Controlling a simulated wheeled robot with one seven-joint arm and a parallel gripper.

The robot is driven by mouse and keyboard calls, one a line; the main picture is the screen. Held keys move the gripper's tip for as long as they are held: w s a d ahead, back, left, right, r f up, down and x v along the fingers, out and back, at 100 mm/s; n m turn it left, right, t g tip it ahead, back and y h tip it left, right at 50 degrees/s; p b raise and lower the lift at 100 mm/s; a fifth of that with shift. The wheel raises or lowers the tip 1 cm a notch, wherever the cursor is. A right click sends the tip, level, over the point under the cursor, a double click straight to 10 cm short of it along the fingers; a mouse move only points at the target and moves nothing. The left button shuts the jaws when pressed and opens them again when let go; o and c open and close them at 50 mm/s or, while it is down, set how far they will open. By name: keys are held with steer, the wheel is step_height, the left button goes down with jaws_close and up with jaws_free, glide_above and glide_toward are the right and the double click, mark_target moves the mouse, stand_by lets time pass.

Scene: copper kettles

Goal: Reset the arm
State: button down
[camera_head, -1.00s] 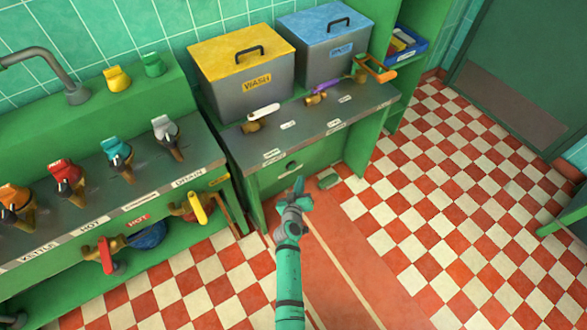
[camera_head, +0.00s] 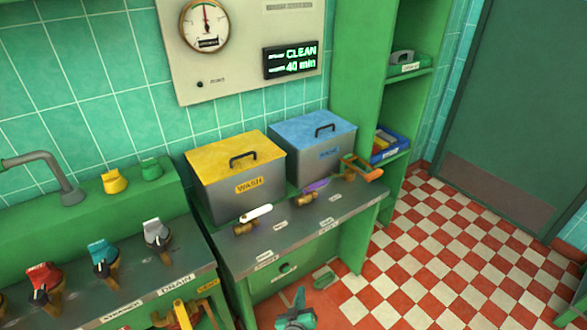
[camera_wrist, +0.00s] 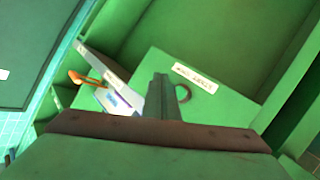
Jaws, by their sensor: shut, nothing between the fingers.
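My gripper (camera_head: 298,298) shows at the bottom edge of the head view, in front of the green cabinet below the counter with the yellow and blue bins. Most of my arm is cut off there. The fingers are shut and hold nothing.
The yellow-lidded WASH bin (camera_head: 234,178) and blue-lidded bin (camera_head: 313,150) stand on the counter. Several valves with coloured handles line the left counter. A gauge panel (camera_head: 240,60) reads CLEAN, 40 min.

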steer(key=s+r+y, duration=0.2)
steer(key=s+r, duration=0.1)
steer(key=s, duration=2.4)
steer(key=s+r+m+t, duration=0.1)
steer(key=s+r+m, duration=0.3)
steer(key=s+r, duration=1.3)
step_height(320, 180, up, 3)
steer(key=shift+s+a+r, duration=0.15)
steer(key=shift+s+a, duration=0.25)
steer(key=shift+a, duration=0.05)
